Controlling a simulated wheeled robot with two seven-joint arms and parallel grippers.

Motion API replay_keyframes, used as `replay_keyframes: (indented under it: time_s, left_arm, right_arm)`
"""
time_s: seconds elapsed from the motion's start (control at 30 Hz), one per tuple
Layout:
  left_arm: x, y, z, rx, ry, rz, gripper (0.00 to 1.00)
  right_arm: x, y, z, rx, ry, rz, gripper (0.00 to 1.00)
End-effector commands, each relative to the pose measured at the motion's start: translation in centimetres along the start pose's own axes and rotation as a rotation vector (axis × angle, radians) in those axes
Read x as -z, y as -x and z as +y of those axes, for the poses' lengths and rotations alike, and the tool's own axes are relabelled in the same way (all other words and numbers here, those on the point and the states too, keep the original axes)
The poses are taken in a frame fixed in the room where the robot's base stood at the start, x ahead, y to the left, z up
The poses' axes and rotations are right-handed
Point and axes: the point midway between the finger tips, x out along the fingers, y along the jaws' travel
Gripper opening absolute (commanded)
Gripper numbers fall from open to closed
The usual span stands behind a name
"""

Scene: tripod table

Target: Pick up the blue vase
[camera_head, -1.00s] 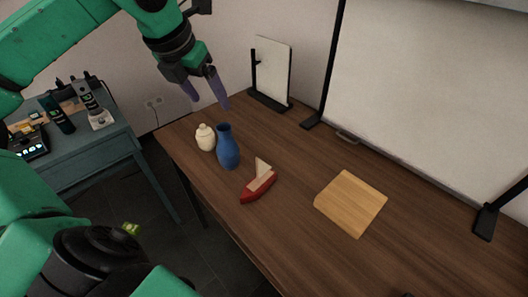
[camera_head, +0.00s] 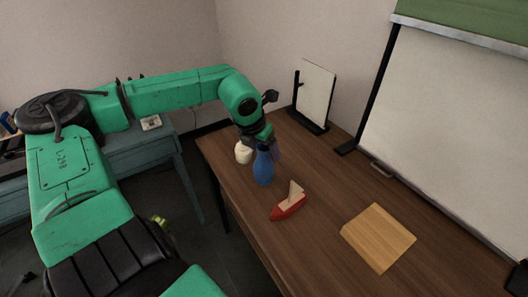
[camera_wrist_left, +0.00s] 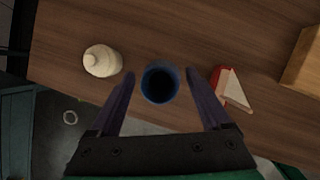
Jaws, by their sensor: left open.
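The blue vase (camera_head: 263,167) stands upright on the brown table, near its left end. In the left wrist view I look down into the dark mouth of the vase (camera_wrist_left: 160,83). My left gripper (camera_head: 268,146) is at the vase's upper part, seen from the head. In the left wrist view the open purple fingers of my left gripper (camera_wrist_left: 160,86) lie one on each side of the vase, with a gap on both sides. The lower part of the vase is hidden in the wrist view. My right gripper is not in view.
A cream jar (camera_head: 243,153) stands just left of the vase, and a red toy boat with a pale sail (camera_head: 289,203) to its right. A wooden block (camera_head: 378,237) lies farther right. A small white board on a black stand (camera_head: 315,96) is behind. The table (camera_head: 330,185) between is clear.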

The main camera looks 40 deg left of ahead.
Motion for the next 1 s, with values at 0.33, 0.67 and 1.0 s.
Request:
replay_keyframes:
  time_s: [0.33, 0.67, 1.0]
  left_arm:
    - [-0.03, -0.07, -0.04, 0.002, 0.0, -0.001, 0.36]
    - [-0.03, -0.05, -0.04, 0.002, 0.0, -0.001, 0.0]
    - [-0.03, -0.05, -0.04, 0.001, 0.0, 0.0, 0.0]
  right_arm:
    - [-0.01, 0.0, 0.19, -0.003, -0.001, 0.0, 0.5]
    - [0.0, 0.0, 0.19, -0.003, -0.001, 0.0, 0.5]
    - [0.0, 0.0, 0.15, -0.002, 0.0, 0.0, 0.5]
